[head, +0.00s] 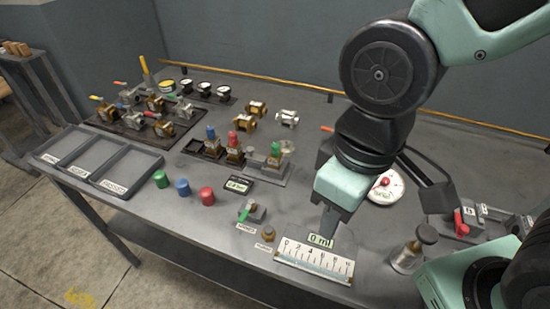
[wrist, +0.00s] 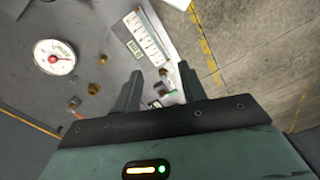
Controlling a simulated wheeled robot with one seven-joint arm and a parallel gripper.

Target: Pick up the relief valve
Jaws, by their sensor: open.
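I cannot tell for certain which part is the relief valve. Brass-bodied valves with a blue cap (head: 211,133), a red cap (head: 233,139) and a green cap (head: 275,151) stand in holders mid-table. A small brass fitting (head: 267,234) stands near the front edge beside a label. My gripper (head: 328,228) points down over the table, just behind the white ruled scale. In the wrist view my gripper (wrist: 159,76) is open. Nothing is visibly held; a small dark part shows between the fingers, apparently beyond them.
A ruled scale (head: 314,261), a round dial gauge (head: 384,187) and a silver cylinder (head: 408,256) are near the arm. Three empty trays (head: 99,166) lie at left. Red, blue and green caps (head: 206,196) lie in front. A rack of valves (head: 142,115) stands behind.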

